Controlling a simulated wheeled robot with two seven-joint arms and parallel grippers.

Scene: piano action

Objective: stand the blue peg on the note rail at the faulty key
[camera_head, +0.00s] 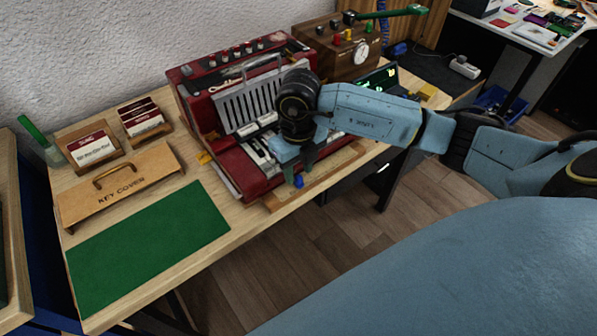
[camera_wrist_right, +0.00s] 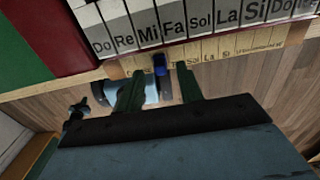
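The small blue peg (camera_head: 298,181) is at the front edge of the red keyboard instrument (camera_head: 237,165). In the right wrist view the peg (camera_wrist_right: 160,64) appears upright at the pale labelled note rail (camera_wrist_right: 225,50), below the Mi and Fa keys. Whether its base is seated on the rail is unclear. My right gripper (camera_head: 297,168) is just above the peg. Its two green fingers (camera_wrist_right: 159,84) are apart, one either side of the peg, with gaps showing between. No key is visibly marked faulty. My left gripper is not in view.
A wooden key cover (camera_head: 120,185) and a green mat (camera_head: 150,250) lie left on the table. Card holders (camera_head: 140,119) stand behind them. A wooden box with a dial (camera_head: 335,52) stands behind the instrument. The table's front edge is close to the rail.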

